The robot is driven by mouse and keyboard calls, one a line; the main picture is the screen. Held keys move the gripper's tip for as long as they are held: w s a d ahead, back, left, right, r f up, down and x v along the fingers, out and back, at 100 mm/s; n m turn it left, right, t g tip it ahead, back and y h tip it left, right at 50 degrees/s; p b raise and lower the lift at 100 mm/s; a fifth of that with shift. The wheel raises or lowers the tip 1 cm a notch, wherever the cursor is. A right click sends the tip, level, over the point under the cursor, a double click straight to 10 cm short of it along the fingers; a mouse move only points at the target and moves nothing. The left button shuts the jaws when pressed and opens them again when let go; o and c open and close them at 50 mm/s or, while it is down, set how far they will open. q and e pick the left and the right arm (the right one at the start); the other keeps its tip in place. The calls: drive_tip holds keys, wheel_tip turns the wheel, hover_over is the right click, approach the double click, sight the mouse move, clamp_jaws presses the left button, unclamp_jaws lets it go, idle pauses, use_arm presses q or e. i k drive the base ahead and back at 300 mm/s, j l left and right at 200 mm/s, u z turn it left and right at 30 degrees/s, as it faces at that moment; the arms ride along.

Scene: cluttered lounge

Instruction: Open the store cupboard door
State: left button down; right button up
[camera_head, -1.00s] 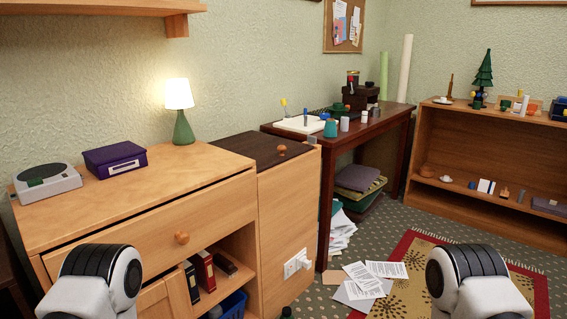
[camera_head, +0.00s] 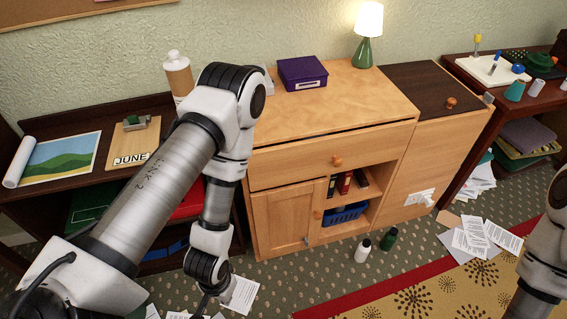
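The wooden cupboard (camera_head: 335,110) stands against the wall in the middle of the head view. Its panelled door (camera_head: 284,217) is at the lower left of its front and looks shut. A small round orange-brown knob (camera_head: 318,214) is near the door's right edge. A small metal fitting shows lower on that edge. My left arm reaches in from the left, and my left gripper (camera_head: 207,302) points down near the floor, left of the door and apart from it. Its fingers are dark and partly cut off. My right arm shows at the right edge; its gripper is out of view.
A drawer (camera_head: 335,157) sits above the door, and an open shelf with binders and a blue basket (camera_head: 345,215) is right of it. Papers lie on the carpet near my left gripper.

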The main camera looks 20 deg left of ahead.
sight(284, 215)
drive_tip(key=u, duration=0.7)
